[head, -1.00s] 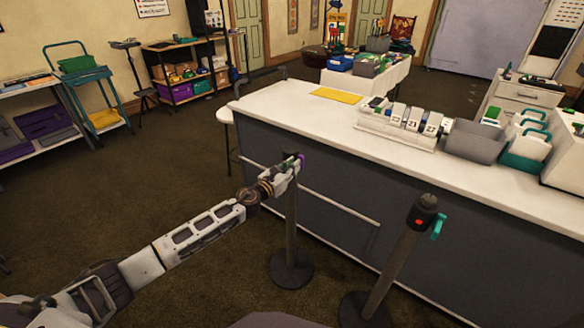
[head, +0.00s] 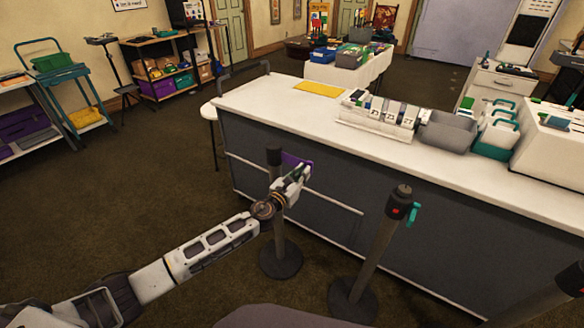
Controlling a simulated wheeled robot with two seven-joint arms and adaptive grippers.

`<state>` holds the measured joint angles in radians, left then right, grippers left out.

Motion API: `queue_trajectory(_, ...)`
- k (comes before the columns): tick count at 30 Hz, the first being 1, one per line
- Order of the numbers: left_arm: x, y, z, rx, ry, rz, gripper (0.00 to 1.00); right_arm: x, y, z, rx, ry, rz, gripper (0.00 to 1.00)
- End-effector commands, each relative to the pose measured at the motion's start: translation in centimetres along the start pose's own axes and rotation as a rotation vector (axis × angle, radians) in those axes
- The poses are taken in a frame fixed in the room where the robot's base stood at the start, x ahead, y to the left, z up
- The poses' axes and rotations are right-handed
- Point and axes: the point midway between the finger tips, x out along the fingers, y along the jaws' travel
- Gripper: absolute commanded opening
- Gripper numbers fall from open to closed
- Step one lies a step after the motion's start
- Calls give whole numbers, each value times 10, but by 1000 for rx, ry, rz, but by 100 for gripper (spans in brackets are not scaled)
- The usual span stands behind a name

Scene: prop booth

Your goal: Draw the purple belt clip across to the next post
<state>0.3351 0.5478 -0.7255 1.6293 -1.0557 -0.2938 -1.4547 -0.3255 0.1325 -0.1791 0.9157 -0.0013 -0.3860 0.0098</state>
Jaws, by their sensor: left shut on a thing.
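My left gripper (head: 294,180) is shut on the purple belt clip, most of which its fingers hide. A short purple strip of belt (head: 297,160) shows between the gripper and the black head of the nearest-left post (head: 274,156). The gripper is just right of that post's head. To the right stands another post (head: 375,248), with a red spot on its dark head (head: 402,196) and a teal clip (head: 413,214) on its side. A gap separates the gripper from this post. My right gripper is out of view.
The long white-topped counter (head: 270,103) runs close behind the posts. What looks like another post (head: 535,305) is cut off at the lower right. The posts' round bases (head: 281,258) stand on brown carpet. Open floor lies to the left.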

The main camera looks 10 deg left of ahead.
Motion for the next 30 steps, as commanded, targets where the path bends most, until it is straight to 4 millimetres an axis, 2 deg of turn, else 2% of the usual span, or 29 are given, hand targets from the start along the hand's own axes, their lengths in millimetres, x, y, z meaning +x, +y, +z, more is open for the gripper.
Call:
queue_trajectory(1,0,-14,1,-4,2,-7,0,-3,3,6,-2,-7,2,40)
queue_trajectory(15,-1,-126,1,-6,2,-8,0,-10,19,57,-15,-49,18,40)
queue_trajectory(22,-1,-178,1,-5,1,-8,0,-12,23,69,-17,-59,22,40)
queue_trajectory(30,-1,-233,0,-4,1,-8,0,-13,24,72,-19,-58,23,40)
